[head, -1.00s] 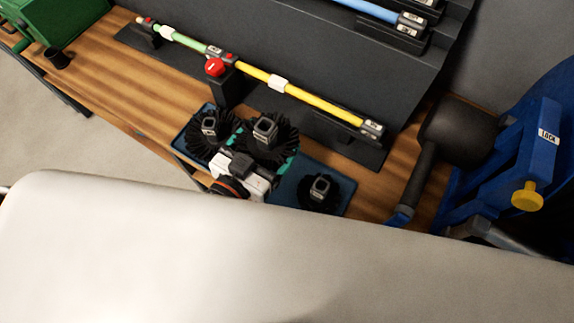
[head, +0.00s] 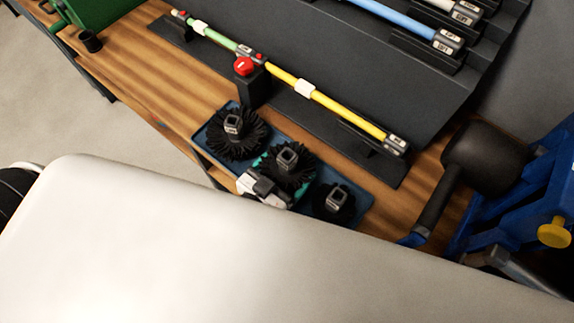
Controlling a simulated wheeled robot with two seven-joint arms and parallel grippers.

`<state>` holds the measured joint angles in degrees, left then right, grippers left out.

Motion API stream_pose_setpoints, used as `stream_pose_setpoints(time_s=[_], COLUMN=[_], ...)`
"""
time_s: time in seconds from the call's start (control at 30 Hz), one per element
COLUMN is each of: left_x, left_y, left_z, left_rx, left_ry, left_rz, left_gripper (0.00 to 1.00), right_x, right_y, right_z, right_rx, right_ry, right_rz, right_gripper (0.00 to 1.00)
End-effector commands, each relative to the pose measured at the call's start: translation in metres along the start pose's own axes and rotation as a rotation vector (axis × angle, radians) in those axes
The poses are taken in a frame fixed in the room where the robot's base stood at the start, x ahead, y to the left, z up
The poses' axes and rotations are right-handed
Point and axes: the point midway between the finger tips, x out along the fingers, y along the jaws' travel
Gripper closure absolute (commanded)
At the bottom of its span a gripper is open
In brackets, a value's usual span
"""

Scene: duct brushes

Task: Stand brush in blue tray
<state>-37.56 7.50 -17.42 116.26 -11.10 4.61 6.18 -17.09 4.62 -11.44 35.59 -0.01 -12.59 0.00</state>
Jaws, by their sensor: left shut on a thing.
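My left gripper (head: 280,178), white and grey with green finger parts, is shut on a black round brush (head: 288,158) with a square grey socket on top. The brush looks upright, over the middle of the blue tray (head: 363,197), between two other brushes. I cannot tell whether its underside touches the tray floor. A wide black brush (head: 234,128) stands at the tray's left end. A smaller black brush (head: 336,200) stands at the right end. My own pale body hides the near side below the tray. My right gripper is not in view.
A dark stepped rack (head: 330,60) behind holds a green and yellow rod (head: 330,105) and a blue rod (head: 395,18). A red button (head: 244,67) on a black post stands close behind the tray. A blue clamp device (head: 510,190) is at right. Bare wooden bench lies left.

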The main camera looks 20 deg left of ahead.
Motion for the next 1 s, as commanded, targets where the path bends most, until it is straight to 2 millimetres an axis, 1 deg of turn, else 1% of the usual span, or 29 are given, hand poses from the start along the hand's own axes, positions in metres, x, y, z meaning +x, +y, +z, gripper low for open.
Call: stream_pose_setpoints(time_s=[0.33,0.47,0.5,0.53,0.87,1.0], left_x=[0.0015,0.0016,0.0015,0.0014,0.0014,0.0004], left_y=[0.0001,0.0001,0.0001,0.0001,0.0000,0.0000], left_z=[-0.0106,-0.0111,-0.0115,-0.0115,-0.0114,-0.0037], left_rx=[0.000,0.000,0.000,0.000,0.000,0.000], left_ry=[0.000,-0.001,0.000,0.000,0.001,0.000], left_rz=[0.000,0.000,0.000,0.000,0.000,0.000], left_gripper=[0.35,0.35,0.05,0.00,0.00,0.00], right_x=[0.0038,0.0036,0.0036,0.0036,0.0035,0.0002], right_y=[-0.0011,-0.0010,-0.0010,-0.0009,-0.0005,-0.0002], right_z=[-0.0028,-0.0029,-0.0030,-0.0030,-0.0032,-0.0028], right_rx=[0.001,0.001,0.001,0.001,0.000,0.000], right_ry=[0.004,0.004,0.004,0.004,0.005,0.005], right_rz=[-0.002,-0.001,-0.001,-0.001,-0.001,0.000], right_gripper=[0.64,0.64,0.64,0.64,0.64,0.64])
